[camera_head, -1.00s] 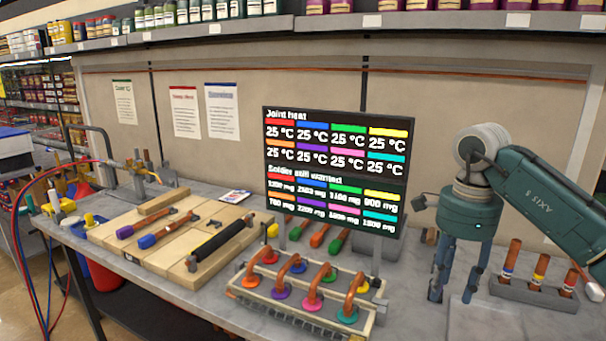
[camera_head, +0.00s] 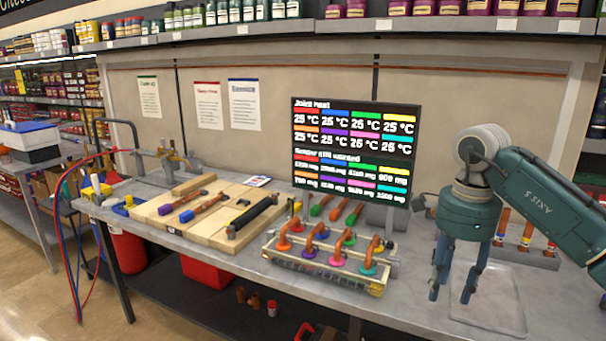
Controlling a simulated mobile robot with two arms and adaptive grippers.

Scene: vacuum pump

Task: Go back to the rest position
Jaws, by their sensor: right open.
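My right gripper (camera_head: 455,282) hangs from the teal arm at the right of the head view. Its blue fingers point down, apart and empty, above the right end of the grey workbench (camera_head: 410,310). It is to the right of the rack of copper pipe bends (camera_head: 327,268) with coloured rings and touches nothing that I can see. My left gripper is not in view.
A dark display (camera_head: 353,148) stands behind the pipe rack. A wooden board (camera_head: 177,218) with tools lies at the left, near a torch stand (camera_head: 168,155) with red and blue hoses. A rack with upright copper pieces (camera_head: 538,258) is behind my right gripper.

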